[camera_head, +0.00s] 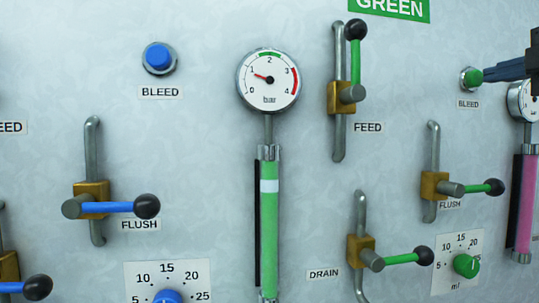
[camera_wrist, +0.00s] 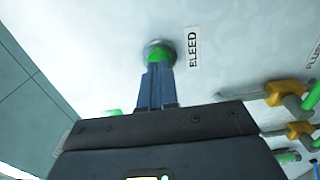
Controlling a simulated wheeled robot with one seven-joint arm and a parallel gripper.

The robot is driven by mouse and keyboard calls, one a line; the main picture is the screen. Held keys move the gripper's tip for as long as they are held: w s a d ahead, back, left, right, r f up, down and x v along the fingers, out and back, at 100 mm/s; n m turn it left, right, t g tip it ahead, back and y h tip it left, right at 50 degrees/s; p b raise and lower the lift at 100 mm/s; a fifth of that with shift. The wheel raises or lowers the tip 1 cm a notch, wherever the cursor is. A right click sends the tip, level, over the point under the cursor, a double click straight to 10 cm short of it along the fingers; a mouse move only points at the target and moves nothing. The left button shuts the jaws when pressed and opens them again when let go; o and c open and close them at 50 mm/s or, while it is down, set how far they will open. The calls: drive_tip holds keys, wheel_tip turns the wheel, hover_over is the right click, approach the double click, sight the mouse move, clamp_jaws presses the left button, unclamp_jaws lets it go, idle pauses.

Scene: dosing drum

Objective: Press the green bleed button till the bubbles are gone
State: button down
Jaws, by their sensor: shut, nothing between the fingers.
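The green bleed button (camera_head: 470,79) sits in a metal ring on the wall panel at the upper right of the head view, above a BLEED label. It also shows in the wrist view (camera_wrist: 158,53), partly hidden behind my fingertips. My gripper (camera_head: 486,75) reaches in from the right with its blue fingers shut and empty. The fingertips (camera_wrist: 157,68) are right at the button's face and seem to touch it; I cannot tell how far it is pressed. A sight tube (camera_head: 269,230) holds green liquid with a pale band near its top. I can make out no separate bubbles.
A blue bleed button (camera_head: 158,57) is at the upper left. A pressure gauge (camera_head: 268,80) reads a little above 1 bar. A pink tube (camera_head: 522,200) is at the right.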

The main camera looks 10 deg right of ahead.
drive_tip(key=shift+w, duration=0.9)
drive_tip(key=shift+s, duration=0.95)
drive_tip(key=shift+s, duration=0.1)
drive_tip(key=s, duration=0.7)
drive_tip(key=shift+s+d, duration=0.15)
drive_tip(key=shift+s, duration=0.25)
